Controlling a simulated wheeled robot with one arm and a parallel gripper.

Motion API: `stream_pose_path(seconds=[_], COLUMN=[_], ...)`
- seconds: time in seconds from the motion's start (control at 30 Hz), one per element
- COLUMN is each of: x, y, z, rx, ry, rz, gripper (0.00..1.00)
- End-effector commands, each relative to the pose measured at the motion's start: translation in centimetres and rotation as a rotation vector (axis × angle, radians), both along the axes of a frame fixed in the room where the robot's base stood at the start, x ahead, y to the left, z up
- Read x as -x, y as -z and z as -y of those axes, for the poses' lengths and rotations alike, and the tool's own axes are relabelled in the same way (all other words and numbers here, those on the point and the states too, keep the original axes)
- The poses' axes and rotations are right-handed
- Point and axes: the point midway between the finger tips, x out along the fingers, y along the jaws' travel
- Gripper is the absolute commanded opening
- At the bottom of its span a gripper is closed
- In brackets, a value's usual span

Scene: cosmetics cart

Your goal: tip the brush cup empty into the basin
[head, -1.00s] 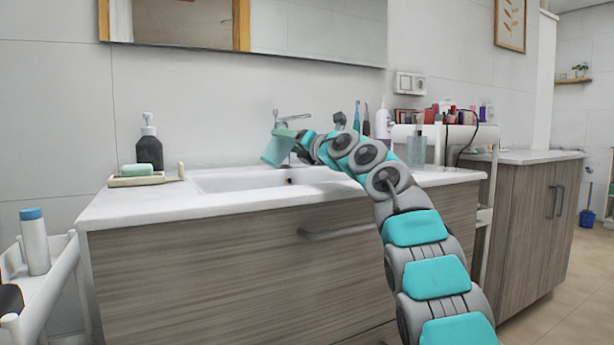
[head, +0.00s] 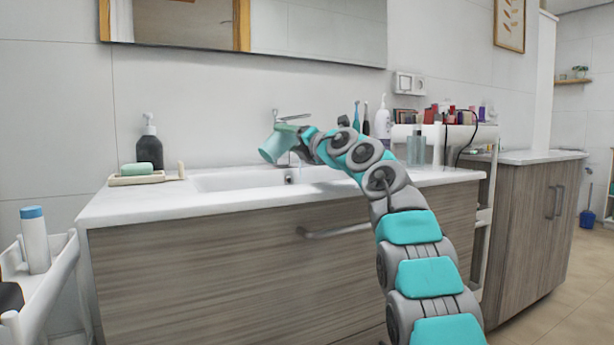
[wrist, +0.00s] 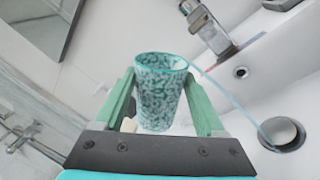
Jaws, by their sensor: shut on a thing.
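The brush cup (head: 276,147) is a speckled teal tumbler, tilted above the basin (head: 225,182) in front of the tap. In the wrist view the cup (wrist: 160,100) sits between the two green fingers of my gripper (wrist: 159,82), which is shut on its sides. A thin pale-blue streak (wrist: 228,92), like a stream of liquid, runs from the cup's rim to the round drain plug (wrist: 281,132) in the basin. No brushes show in the cup; its inside is mostly hidden.
The tap (head: 290,116) stands close behind the cup. A dark soap dispenser (head: 149,148) and a green soap bar (head: 136,169) on a tray are at the left of the counter. Bottles and cosmetics crowd the cart at right. A white cart (head: 45,285) is at lower left.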

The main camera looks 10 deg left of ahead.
Motion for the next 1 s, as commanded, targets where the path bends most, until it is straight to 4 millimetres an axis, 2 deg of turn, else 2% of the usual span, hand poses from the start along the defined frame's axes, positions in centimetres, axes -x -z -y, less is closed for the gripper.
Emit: stream_pose_path(seconds=[0.13, 0.43, 1.0], x=[0.0, -0.1, -0.1], y=[-0.3, 0.6, 0.7], z=[0.0, 0.1, 0.2], rx=[-0.035, -0.110, -0.158], ry=[0.000, 0.000, 0.000], rz=[-0.029, -0.093, -0.135], gripper=[0.00, 0.00, 0.00])
